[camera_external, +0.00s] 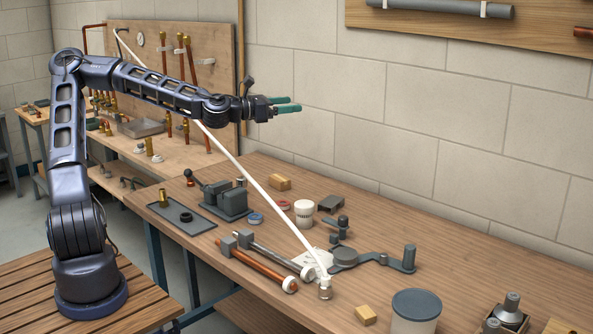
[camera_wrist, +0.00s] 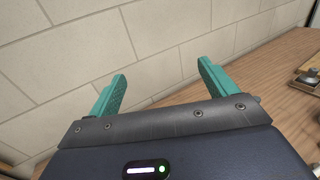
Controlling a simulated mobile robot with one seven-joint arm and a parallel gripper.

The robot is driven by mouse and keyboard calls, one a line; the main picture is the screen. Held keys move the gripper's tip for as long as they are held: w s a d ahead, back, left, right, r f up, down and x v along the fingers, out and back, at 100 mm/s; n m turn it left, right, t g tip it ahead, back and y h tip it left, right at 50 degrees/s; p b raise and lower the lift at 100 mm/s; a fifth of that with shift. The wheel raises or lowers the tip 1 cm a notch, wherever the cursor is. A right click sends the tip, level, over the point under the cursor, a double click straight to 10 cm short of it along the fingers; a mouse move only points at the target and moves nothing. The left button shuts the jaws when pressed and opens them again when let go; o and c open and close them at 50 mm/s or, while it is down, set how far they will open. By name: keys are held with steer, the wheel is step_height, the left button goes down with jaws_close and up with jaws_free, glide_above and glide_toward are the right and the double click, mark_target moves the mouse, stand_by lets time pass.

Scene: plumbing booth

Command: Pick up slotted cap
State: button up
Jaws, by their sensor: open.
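My gripper (camera_external: 286,104) is open and empty, held high above the workbench near the block wall. In the wrist view its two green fingers (camera_wrist: 161,75) stand wide apart with only wall between them. I cannot tell for sure which small part is the slotted cap. A dark round part (camera_external: 186,217) lies on the dark tray (camera_external: 170,224) beside a brass fitting (camera_external: 163,198). A grey metal fitting (camera_external: 511,305) stands in a holder at the front right. No slot is readable on either, and both are well below and apart from my gripper.
The workbench (camera_external: 450,255) carries a vise (camera_external: 228,200), a white tub (camera_external: 303,212), a copper pipe (camera_external: 250,265), a grey-lidded container (camera_external: 416,308) and a lever tool (camera_external: 385,259). A white hose (camera_external: 250,175) slants across the space below my gripper. The bench's back right is clear.

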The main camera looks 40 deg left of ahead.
glide_toward(309, 202)
steer(key=shift+w+d+f, duration=0.25)
steer(key=shift+w+d, duration=0.1)
steer(key=shift+w, duration=0.2)
steer(key=shift+w+d+f, duration=0.2)
steer(key=shift+w+d, duration=0.15)
steer(key=shift+w, duration=0.25)
steer(key=shift+w+d+f, duration=0.1)
steer(key=shift+w+f, duration=0.05)
steer(key=shift+x, duration=0.75)
steer(key=shift+a+r+x, duration=0.1)
steer(key=shift+r+x, duration=0.05)
steer(key=shift+x, duration=1.25)
steer(key=shift+a+r+x, duration=0.15)
steer(key=shift+x, duration=1.2)
steer(key=shift+w, duration=0.15)
steer(key=c, duration=1.1)
